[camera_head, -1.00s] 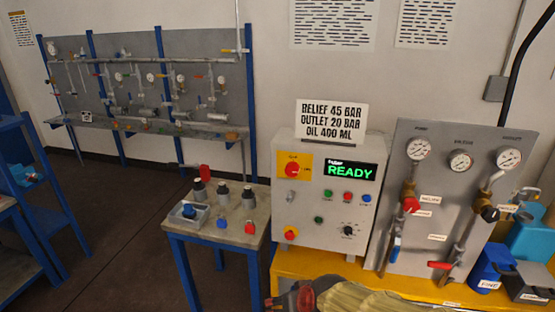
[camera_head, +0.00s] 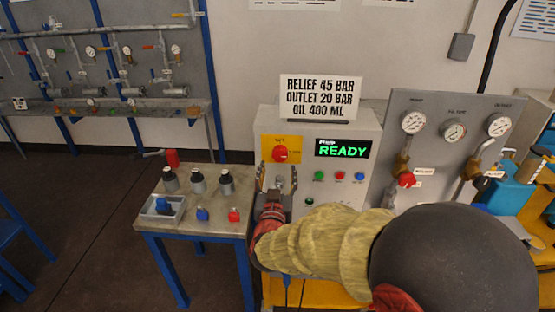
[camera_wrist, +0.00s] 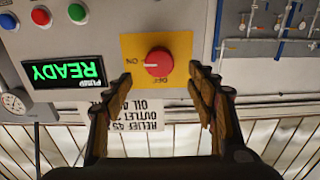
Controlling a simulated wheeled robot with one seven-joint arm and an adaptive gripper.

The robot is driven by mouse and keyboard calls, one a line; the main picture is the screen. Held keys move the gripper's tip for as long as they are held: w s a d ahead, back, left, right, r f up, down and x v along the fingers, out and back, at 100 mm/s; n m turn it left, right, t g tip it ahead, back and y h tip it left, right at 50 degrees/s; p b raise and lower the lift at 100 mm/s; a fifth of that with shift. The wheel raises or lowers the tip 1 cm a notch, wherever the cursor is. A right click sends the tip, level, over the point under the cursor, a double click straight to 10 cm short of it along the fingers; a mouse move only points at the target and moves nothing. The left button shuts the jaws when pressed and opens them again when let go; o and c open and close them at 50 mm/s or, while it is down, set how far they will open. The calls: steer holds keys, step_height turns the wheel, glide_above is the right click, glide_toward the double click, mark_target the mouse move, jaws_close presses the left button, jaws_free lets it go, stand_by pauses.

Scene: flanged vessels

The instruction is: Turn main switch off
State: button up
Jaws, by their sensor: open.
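The main switch is a red rotary knob (camera_head: 280,154) on a yellow plate (camera_head: 296,143) at the upper left of the grey control box (camera_head: 345,192). My gripper (camera_head: 274,172) is open and empty in front of the box, at or just below the knob in the head view. In the wrist view its fingers (camera_wrist: 158,82) are spread, with the knob between and beyond their tips. I cannot tell whether they touch the plate.
A green READY display (camera_head: 342,149) and several small buttons (camera_head: 339,176) sit right of the knob. A white sign (camera_head: 320,98) stands on the box. A small table (camera_head: 188,220) with bottles is left. A gauge panel (camera_head: 445,140) is right.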

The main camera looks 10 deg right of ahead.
mark_target(280, 157)
steer(key=x, duration=0.6)
steer(key=shift+w+d+b, duration=0.1)
steer(key=shift+w+b, duration=0.2)
steer(key=shift+b, duration=0.1)
steer(key=shift+c, duration=0.8)
steer(key=c, duration=1)
